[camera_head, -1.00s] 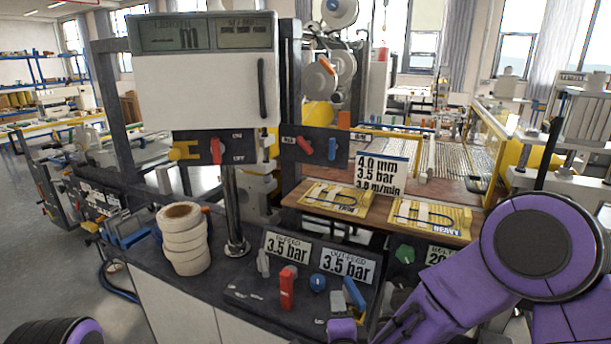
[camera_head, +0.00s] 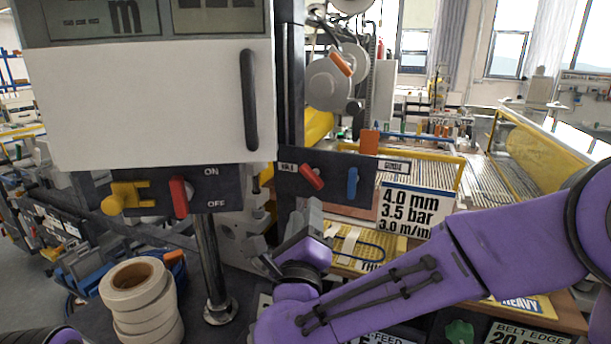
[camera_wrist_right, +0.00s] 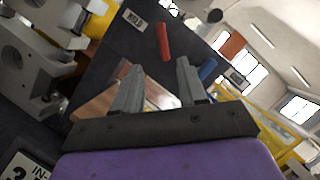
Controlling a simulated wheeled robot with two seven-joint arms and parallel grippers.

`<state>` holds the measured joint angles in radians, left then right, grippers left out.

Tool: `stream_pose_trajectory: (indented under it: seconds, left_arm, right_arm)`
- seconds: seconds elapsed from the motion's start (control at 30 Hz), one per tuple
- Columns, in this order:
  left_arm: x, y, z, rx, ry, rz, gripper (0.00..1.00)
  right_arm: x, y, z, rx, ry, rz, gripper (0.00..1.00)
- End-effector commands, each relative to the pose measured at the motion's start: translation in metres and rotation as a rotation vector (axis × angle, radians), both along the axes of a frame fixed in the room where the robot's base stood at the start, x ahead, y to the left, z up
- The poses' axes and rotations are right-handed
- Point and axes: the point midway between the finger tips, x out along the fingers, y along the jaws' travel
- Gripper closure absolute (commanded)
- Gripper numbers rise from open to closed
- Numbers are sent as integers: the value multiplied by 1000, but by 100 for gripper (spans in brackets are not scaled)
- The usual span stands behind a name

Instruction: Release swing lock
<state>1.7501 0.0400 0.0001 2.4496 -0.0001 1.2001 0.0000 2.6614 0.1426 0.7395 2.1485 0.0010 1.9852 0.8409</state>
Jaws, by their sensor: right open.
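No part is readably labelled as the swing lock, so I cannot tell which handle it is. A dark panel (camera_head: 333,196) carries a red lever (camera_head: 312,177) and a blue lever (camera_head: 352,183). My right gripper (camera_head: 308,218) is just below this panel, apart from both levers. In the right wrist view my right gripper (camera_wrist_right: 157,75) is open and empty. The red lever (camera_wrist_right: 163,41) lies beyond the fingertips there, and the blue lever (camera_wrist_right: 208,69) shows to the right, partly behind a finger. My left gripper is out of view.
An orange block (camera_head: 370,142) stands at the panel's top right. A white cabinet (camera_head: 140,105) with a dark handle (camera_head: 249,100) is at upper left, above an ON/OFF switch (camera_head: 180,197). A roll stack (camera_head: 138,297) stands beside a metal post (camera_head: 211,265). Yellow templates lie behind my right arm.

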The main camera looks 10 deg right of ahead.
Motion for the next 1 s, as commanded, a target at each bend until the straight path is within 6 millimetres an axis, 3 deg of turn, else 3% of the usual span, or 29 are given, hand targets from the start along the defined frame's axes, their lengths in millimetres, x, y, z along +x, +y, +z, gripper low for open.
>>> stream_pose_trajectory:
  seconds: [0.4, 0.57, 0.8, 0.83, 0.93, 1.0]
  left_arm:
    - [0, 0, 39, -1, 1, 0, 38]
    - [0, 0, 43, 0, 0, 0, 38]
    - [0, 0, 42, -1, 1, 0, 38]
    - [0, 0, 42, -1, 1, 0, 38]
    - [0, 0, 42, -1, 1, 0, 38]
    - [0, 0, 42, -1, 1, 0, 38]
  right_arm:
    - [78, -26, 25, -2, 3, -5, 58]
    - [91, -29, 26, -2, 3, -2, 58]
    - [92, -28, 25, -2, 3, 0, 58]
    - [92, -28, 25, -2, 3, 0, 65]
    - [92, -28, 25, -2, 3, 0, 98]
    - [92, -28, 25, -3, 2, 0, 100]
